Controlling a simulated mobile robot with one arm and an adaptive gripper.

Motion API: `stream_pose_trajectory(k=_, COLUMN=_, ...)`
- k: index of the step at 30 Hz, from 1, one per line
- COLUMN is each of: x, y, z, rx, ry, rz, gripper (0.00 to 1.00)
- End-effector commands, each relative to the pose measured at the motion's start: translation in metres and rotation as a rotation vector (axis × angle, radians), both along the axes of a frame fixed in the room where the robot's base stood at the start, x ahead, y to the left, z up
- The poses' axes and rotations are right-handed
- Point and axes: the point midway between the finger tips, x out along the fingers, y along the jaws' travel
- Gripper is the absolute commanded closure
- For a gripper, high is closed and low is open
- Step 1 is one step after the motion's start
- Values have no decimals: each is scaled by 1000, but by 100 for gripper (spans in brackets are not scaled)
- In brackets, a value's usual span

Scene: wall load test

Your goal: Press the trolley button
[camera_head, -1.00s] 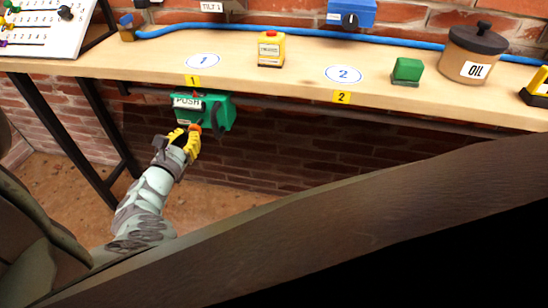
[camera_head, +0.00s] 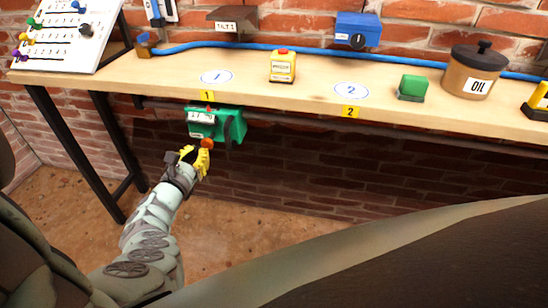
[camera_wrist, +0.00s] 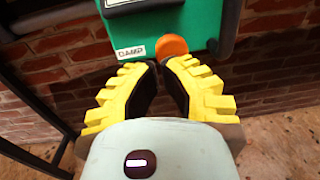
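A green box (camera_head: 229,123) hangs under the front edge of the bench, below the yellow number 1 tag. It has a white label or display (camera_head: 201,117) on its front, too small to read surely. An orange round button (camera_head: 207,143) sits at its lower edge. In the wrist view the button (camera_wrist: 171,47) is just beyond my fingertips, beside a small white label (camera_wrist: 130,53). My gripper (camera_head: 193,156) has yellow ribbed fingers and is below and in front of the button. In the wrist view my gripper (camera_wrist: 161,64) is empty, its fingertips slightly apart. Contact with the button cannot be told.
The wooden bench (camera_head: 310,92) holds a yellow box with a red top (camera_head: 282,66), a green block (camera_head: 412,88), an oil pot (camera_head: 474,75) and a slider panel (camera_head: 68,32). A dark rail (camera_head: 300,117) runs under it. Black legs (camera_head: 75,155) stand left of my arm.

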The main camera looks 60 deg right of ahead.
Motion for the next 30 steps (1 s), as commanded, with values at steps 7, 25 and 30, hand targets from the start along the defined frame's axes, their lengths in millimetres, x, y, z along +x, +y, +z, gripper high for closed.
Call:
stream_pose_trajectory(k=7, x=-9, y=39, z=1, rx=5, ry=-3, rz=11, gripper=100)
stream_pose_trajectory(k=25, x=-29, y=93, z=-1, rx=3, ry=-1, rz=6, gripper=100)
stream_pose_trajectory(k=30, x=-29, y=93, z=-1, rx=4, ry=-2, rz=6, gripper=100)
